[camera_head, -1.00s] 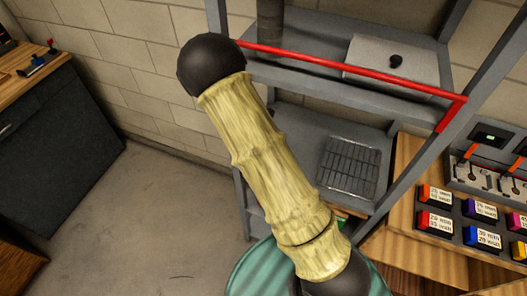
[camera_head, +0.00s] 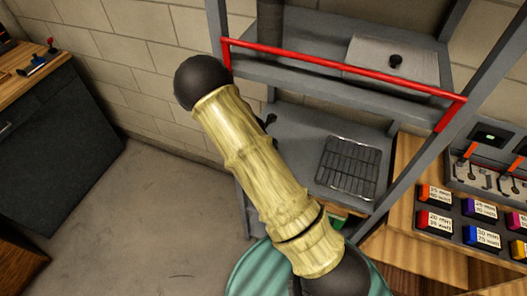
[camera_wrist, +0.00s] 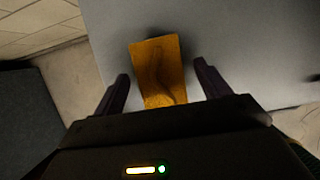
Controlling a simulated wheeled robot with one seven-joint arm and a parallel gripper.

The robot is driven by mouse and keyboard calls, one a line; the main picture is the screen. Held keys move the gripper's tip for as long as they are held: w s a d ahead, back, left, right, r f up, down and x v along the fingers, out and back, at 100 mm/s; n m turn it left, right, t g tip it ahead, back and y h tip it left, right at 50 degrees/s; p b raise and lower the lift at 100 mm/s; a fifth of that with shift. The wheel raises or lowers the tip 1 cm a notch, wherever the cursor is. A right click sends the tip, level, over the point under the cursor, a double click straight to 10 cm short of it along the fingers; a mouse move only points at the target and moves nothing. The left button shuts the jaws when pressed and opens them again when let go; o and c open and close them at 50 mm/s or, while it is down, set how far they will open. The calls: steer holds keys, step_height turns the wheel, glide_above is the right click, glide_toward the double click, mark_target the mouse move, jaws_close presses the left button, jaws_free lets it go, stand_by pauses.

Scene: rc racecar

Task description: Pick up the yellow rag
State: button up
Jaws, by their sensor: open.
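The yellow rag (camera_wrist: 158,62) shows in the wrist view as an orange-yellow rectangle with a raised fold, lying on a grey surface. My gripper (camera_wrist: 162,71) is open, with one dark finger to the left of the rag and one to the right. The rag's near edge reaches down toward the gripper body between the fingers. I cannot tell how high the fingers are above the surface; no contact with the rag is clear. In the head view my arm covers the middle, and the rag is not visible there.
A grey metal rack (camera_head: 300,128) with a red rail (camera_head: 340,70) stands behind my arm. A wire grid (camera_head: 348,167) lies on its shelf. A wooden bench with labelled coloured boxes (camera_head: 433,222) is at right. Open floor (camera_head: 150,210) lies at left, beside a dark cabinet (camera_head: 60,150).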

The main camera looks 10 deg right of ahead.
steer(key=c, duration=1)
steer(key=shift+r, duration=0.15)
steer(key=shift+r, duration=1.7)
steer(key=s+a+b, duration=0.2)
steer(key=s+a, duration=0.1)
steer(key=s, duration=0.2)
steer(key=s+a+b, duration=0.3)
steer(key=s+a, duration=0.1)
steer(key=s+a+b, duration=0.3)
steer(key=s, duration=0.2)
steer(key=shift+s+a, duration=0.3)
